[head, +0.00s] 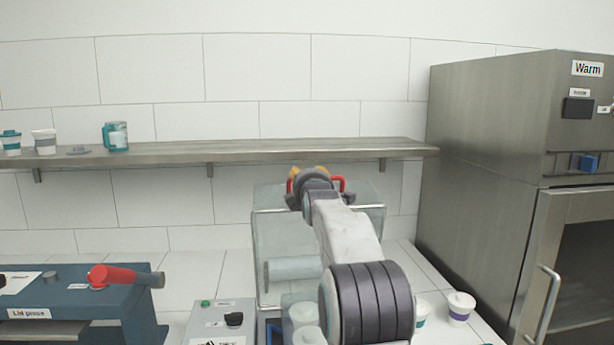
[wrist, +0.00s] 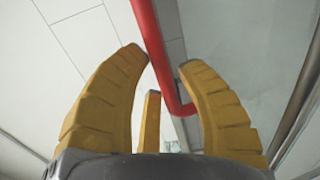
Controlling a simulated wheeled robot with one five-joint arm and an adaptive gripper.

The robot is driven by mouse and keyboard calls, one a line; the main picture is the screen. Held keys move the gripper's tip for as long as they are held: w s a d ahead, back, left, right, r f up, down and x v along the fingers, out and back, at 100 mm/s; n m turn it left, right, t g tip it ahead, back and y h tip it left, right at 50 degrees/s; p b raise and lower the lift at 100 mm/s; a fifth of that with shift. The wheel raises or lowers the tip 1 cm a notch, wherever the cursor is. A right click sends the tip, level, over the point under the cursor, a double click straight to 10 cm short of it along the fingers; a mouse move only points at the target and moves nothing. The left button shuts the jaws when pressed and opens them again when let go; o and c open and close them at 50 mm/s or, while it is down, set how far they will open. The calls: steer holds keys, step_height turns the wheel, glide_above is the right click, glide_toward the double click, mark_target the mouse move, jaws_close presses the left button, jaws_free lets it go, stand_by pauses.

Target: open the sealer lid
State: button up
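The sealer's clear lid (head: 270,230) shows behind my arm in the head view, with a thin metal frame. Its red handle (head: 341,184) is near the top edge, partly hidden by my gripper. I cannot tell how far the lid is raised. My gripper (head: 308,174) is at this handle. In the wrist view the red handle (wrist: 153,45) runs down between the yellow fingers of my gripper (wrist: 160,63) and bends toward the right finger. The fingers are apart, not closed around the bar. The bar looks close to the fingers; contact is unclear.
A blue lid press (head: 70,312) with a red lever is at the left. A small grey control box (head: 222,318) stands beside the sealer. A steel warmer (head: 500,160) is at the right. A wall shelf (head: 250,152) runs behind. Lidded cups (head: 460,308) stand right of my arm.

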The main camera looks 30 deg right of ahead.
stand_by(0.3)
jaws_close()
steer(key=shift+f, duration=0.15)
